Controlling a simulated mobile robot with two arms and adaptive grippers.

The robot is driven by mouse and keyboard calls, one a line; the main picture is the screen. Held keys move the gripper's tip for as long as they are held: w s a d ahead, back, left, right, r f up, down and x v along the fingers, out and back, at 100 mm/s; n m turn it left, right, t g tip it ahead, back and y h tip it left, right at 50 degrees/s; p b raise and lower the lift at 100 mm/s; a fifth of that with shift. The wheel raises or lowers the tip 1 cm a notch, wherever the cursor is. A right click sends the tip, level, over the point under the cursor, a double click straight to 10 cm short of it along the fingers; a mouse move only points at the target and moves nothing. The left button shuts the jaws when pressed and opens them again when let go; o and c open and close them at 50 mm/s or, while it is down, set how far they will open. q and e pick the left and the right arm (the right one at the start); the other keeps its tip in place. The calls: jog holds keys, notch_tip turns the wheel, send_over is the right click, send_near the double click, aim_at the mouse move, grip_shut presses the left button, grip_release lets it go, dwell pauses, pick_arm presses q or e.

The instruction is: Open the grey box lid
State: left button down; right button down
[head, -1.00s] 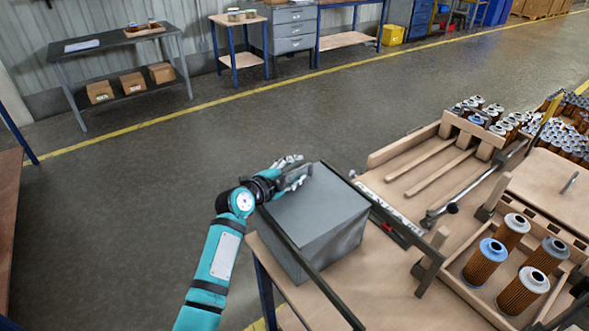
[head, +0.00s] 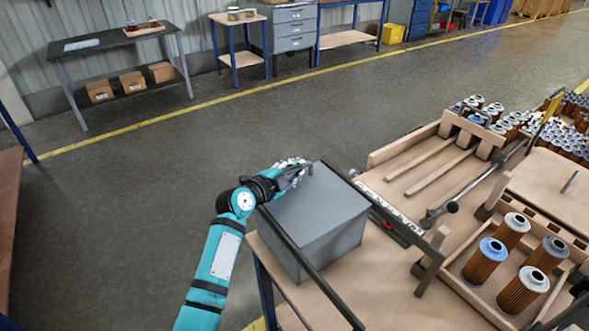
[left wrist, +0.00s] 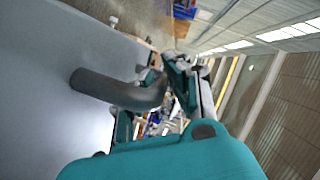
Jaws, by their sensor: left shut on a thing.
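The grey box (head: 338,241) stands on the wooden bench, and its flat grey lid (head: 312,208) lies shut on top as far as I can see. My left gripper (head: 296,170) is at the far left edge of the lid, shut on the lid's handle. In the left wrist view the dark rounded handle (left wrist: 118,90) rises from the grey lid surface (left wrist: 45,85) and runs between the fingers of my gripper (left wrist: 172,88). My right gripper does not show in the head view.
Right of the box, a wooden tray (head: 480,293) holds several filter cartridges (head: 485,264). A slotted wooden rack (head: 430,165) stands behind, with a metal lever (head: 440,214) near it. Dark bars run close beside the box. The floor left of the box is clear.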

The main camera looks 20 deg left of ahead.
aim_at(338, 223)
pick_arm(q)
jog(key=s+d+p, duration=0.2)
jog(key=s+d, duration=0.1)
jog(key=d, duration=0.1)
jog(key=s+d+p, duration=0.2)
jog(key=s+d, duration=0.2)
jog(key=d, duration=0.1)
jog(key=s+d+p, duration=0.2)
jog(key=s+d, duration=0.1)
jog(key=d, duration=0.1)
jog(key=shift+s+d+r+p, duration=0.15)
jog(key=shift+s+p, duration=0.1)
jog(key=shift+p, duration=0.15)
jog(key=shift+s+d, duration=0.3)
jog(key=shift+d, duration=0.1)
jog(key=c, duration=1.3)
grip_release()
jog(key=shift+c, duration=0.2)
jog(key=v, duration=1.2)
